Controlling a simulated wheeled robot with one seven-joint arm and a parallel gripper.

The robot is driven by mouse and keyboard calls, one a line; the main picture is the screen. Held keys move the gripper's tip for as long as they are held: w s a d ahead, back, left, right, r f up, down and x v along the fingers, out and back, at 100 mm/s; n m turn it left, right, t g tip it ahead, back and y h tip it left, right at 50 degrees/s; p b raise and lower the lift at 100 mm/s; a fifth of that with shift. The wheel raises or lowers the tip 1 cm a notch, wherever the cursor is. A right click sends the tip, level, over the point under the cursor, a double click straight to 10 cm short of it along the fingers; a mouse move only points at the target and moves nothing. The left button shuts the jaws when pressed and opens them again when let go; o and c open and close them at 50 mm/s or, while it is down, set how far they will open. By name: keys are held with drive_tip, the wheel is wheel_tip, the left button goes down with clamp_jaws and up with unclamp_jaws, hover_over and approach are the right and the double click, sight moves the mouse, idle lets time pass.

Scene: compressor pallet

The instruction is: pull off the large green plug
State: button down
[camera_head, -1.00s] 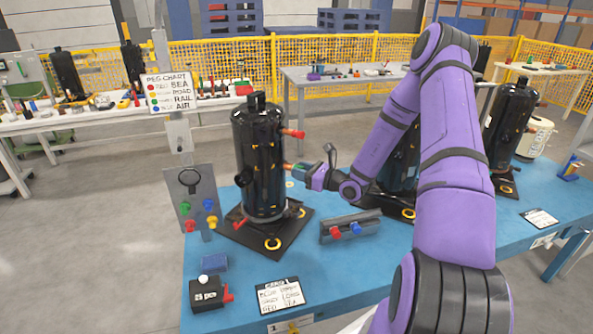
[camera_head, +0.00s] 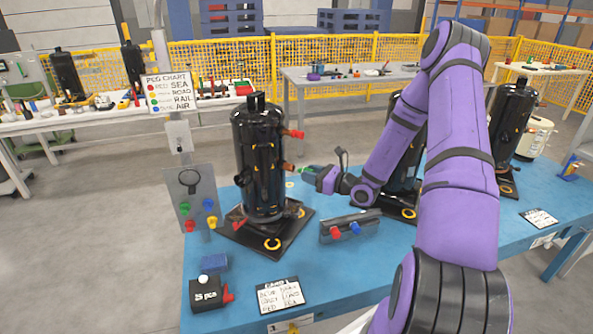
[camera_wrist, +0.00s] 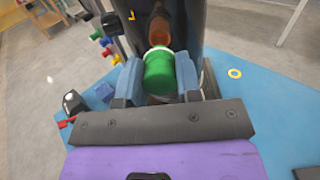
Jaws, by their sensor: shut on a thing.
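The large green plug (camera_wrist: 160,75) sits between the blue-grey jaws of my gripper (camera_wrist: 158,82) in the wrist view. In the head view its green end (camera_head: 305,168) shows at the tip of my gripper (camera_head: 311,173). My gripper is shut on the plug, to the right of the black compressor (camera_head: 258,160). The compressor's copper stub (camera_head: 288,167) points at the plug, and a small gap appears between them. The stub also shows just beyond the plug in the wrist view (camera_wrist: 159,28).
A red plug (camera_head: 297,134) sits on the upper stub. A grey holder (camera_head: 350,226) with red and blue plugs stands in front on the blue table (camera_head: 240,306). A peg panel (camera_head: 190,190) is at the left. More compressors stand behind my arm.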

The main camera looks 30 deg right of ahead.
drive_tip(key=shift+v, duration=1.2)
drive_tip(key=shift+a, duration=0.1)
